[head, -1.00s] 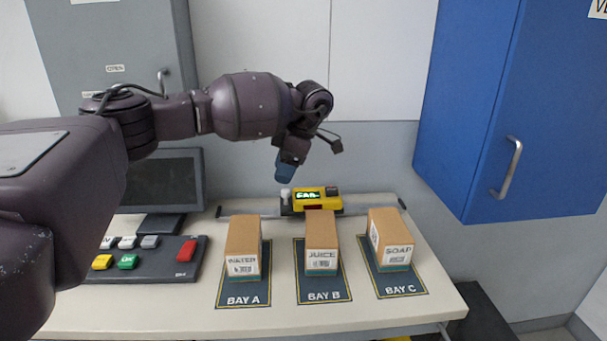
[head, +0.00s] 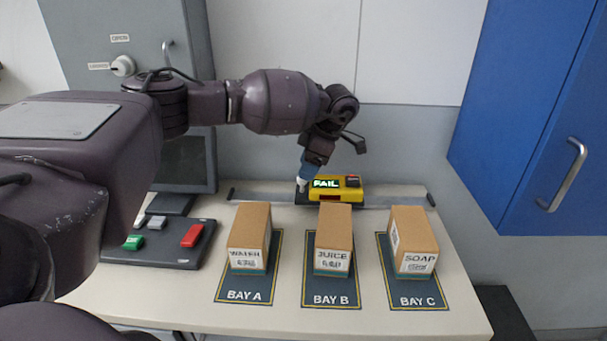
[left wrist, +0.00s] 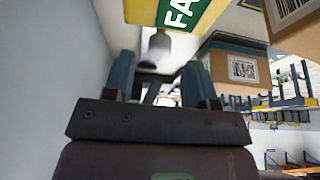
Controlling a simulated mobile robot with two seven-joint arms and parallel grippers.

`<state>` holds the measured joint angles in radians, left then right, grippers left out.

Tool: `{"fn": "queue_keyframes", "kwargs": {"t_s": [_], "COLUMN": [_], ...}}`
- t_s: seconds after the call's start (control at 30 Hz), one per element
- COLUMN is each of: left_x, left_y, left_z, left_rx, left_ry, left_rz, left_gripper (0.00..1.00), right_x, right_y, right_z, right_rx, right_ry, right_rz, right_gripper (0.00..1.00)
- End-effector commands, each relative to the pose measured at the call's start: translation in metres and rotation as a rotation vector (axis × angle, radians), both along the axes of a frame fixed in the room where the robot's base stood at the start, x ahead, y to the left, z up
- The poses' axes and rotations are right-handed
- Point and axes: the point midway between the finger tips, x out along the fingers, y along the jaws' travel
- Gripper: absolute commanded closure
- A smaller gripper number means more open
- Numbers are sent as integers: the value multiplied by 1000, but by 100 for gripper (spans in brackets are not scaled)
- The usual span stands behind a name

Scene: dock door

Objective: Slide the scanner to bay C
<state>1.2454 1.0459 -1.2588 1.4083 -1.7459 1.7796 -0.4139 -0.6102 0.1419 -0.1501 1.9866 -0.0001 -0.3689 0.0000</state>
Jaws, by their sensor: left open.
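The yellow and black scanner (head: 350,192) sits on a grey rail (head: 395,200) behind the bay B box, its green display reading FAIL. A pale knob (head: 302,186) stands at its left end. My left gripper (head: 305,172) points down at the knob. In the left wrist view the left gripper (left wrist: 158,66) is open, with the knob (left wrist: 160,44) showing between and beyond its fingers; contact cannot be told. The bay C mat (head: 416,301) lies at the right, with the SOAP box (head: 412,235) on it. My right gripper is not in view.
A WATER box (head: 250,235) stands on bay A and a JUICE box (head: 333,238) on bay B, both in front of the rail. A button panel (head: 165,250) and a monitor (head: 190,165) are at left. A blue cabinet (head: 530,130) hangs at right.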

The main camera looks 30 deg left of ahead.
Motion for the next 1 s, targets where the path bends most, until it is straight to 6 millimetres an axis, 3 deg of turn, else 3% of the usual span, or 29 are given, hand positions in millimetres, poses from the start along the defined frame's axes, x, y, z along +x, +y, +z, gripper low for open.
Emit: {"fn": "queue_keyframes", "kwargs": {"t_s": [0.23, 0.63, 0.9, 1.0], "left_x": [-6, -7, -6, -6], "left_y": [9, 11, 11, 11], "left_z": [-25, -29, -29, -29], "left_rx": [0, 0, 0, 0], "left_ry": [1, -1, 0, 0], "left_rz": [0, 0, 0, 0], "left_gripper": [48, 48, 90, 100], "right_x": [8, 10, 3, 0], "right_y": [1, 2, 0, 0], "right_z": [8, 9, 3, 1], "right_rx": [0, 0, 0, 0], "right_ry": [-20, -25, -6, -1], "right_rz": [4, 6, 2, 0], "right_gripper": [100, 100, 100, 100]}}
